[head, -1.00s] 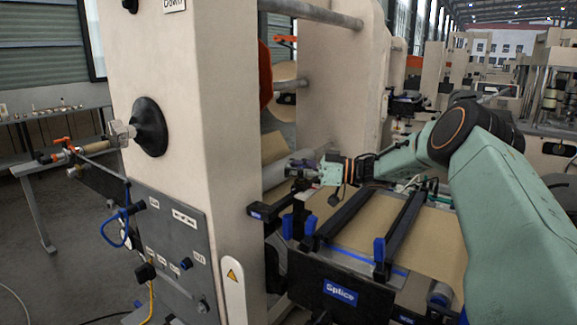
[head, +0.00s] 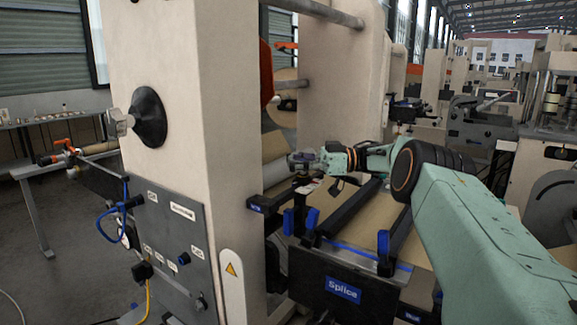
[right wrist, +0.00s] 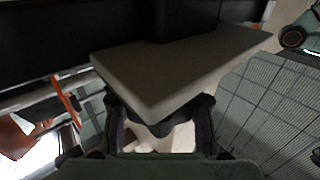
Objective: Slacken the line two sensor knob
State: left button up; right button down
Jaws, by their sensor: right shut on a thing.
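My right gripper (head: 303,160) is at the small dark sensor mount (head: 302,188) beside the near frame post, at the left end of the splice table. In the right wrist view my right gripper (right wrist: 160,125) has its two fingers on either side of a dark rounded piece (right wrist: 158,129), which looks like the sensor knob. A pale grey angled plate (right wrist: 170,72) lies just beyond the fingertips and hides part of the grip. The knob's label cannot be read. My left gripper is out of view.
The cream frame post (head: 185,110) stands left of the gripper, with a black cone and a control panel (head: 170,240). Black bars (head: 345,215) with blue ends cross the brown web below my right arm. A black board (head: 340,290) reads Splice.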

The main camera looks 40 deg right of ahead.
jog(key=shift+s+d+f, duration=0.1)
jog(key=shift+f, duration=0.15)
jog(key=c, duration=1.5)
grip_release()
jog(key=o, duration=0.4)
jog(key=shift+d, duration=0.2)
jog(key=shift+o, duration=1.2)
jog(key=shift+a+r, duration=0.1)
jog(key=shift+r, duration=0.05)
jog(key=shift+a, duration=0.15)
jog(key=shift+r, duration=0.1)
notch_tip(320, 180, up, 10)
